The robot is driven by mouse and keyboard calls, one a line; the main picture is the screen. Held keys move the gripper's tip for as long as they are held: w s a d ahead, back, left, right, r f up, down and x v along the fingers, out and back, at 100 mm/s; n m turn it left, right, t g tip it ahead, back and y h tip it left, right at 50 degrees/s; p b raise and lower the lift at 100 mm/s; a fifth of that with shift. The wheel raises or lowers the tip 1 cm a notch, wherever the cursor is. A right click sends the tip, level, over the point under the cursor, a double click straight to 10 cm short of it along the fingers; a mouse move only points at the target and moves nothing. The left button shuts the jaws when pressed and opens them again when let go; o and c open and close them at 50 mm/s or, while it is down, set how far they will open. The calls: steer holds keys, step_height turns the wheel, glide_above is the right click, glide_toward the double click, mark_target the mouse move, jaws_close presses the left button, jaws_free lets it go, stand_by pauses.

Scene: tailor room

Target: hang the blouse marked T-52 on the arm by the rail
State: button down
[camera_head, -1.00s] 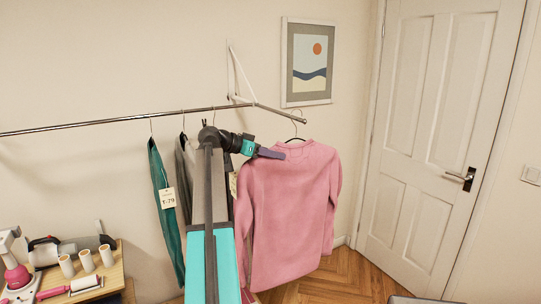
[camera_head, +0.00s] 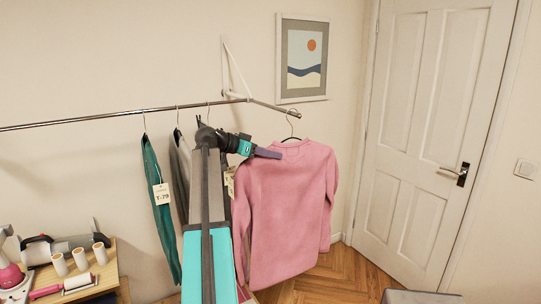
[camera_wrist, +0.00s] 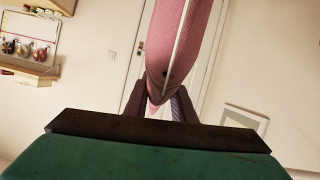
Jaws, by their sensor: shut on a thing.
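A long-sleeved pink blouse (camera_head: 287,205) hangs upright from a dark hanger with a wire hook (camera_head: 292,117). My gripper (camera_head: 279,155) is shut on the blouse near its collar, at its upper left; the wrist view shows the pink cloth (camera_wrist: 170,45) between the jaws. The short metal arm (camera_head: 276,106) runs from a white wall bracket at the rail's right end. The hook overlaps the arm's tip; I cannot tell whether it rests on it. A pale tag (camera_head: 229,183), mostly hidden behind my arm, has no readable mark, and I cannot tell which garment bears it.
A green garment (camera_head: 160,215) tagged T-79 and a grey garment (camera_head: 181,165) hang from the rail (camera_head: 90,119) to the left. A framed picture (camera_head: 304,58) is behind the arm. A wooden table (camera_head: 108,270) with rollers is lower left. The door (camera_head: 425,150) is right.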

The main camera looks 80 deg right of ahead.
steer(key=c, duration=1.4)
jaws_free()
steer(key=shift+f, duration=0.1)
steer(key=b+v, duration=0.4)
steer(key=v, duration=0.9)
steer(key=shift+w+a, duration=0.2)
steer(key=shift+r, duration=0.25)
